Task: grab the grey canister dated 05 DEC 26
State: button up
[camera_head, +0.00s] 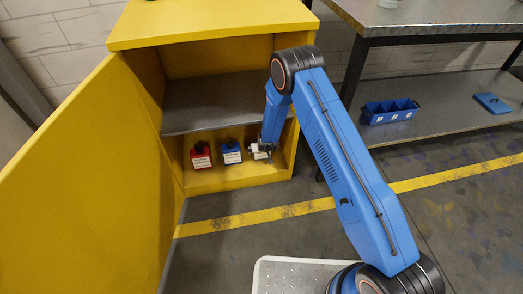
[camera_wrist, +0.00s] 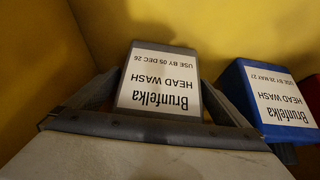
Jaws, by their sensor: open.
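The grey canister (camera_wrist: 164,48) shows upside down in the wrist view. Its white label reads "Brunfelka HEAD WASH USE BY 05 DEC 26". My gripper (camera_wrist: 158,98) is open, with one finger on each side of this canister. I cannot tell whether the fingers touch it. In the head view the grey canister (camera_head: 258,154) is on the lower level of the yellow cabinet, at the right of the row, partly hidden by my gripper (camera_head: 266,147).
A blue canister (camera_wrist: 235,82), its label apparently dated MAY 27, stands close beside the gripper; a red canister (camera_head: 201,156) is farther left in the head view. The cabinet's grey shelf (camera_head: 215,100) is overhead. Its yellow door (camera_head: 85,175) stands open.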

jog(key=c, duration=1.6)
jog(key=shift+r, duration=0.15)
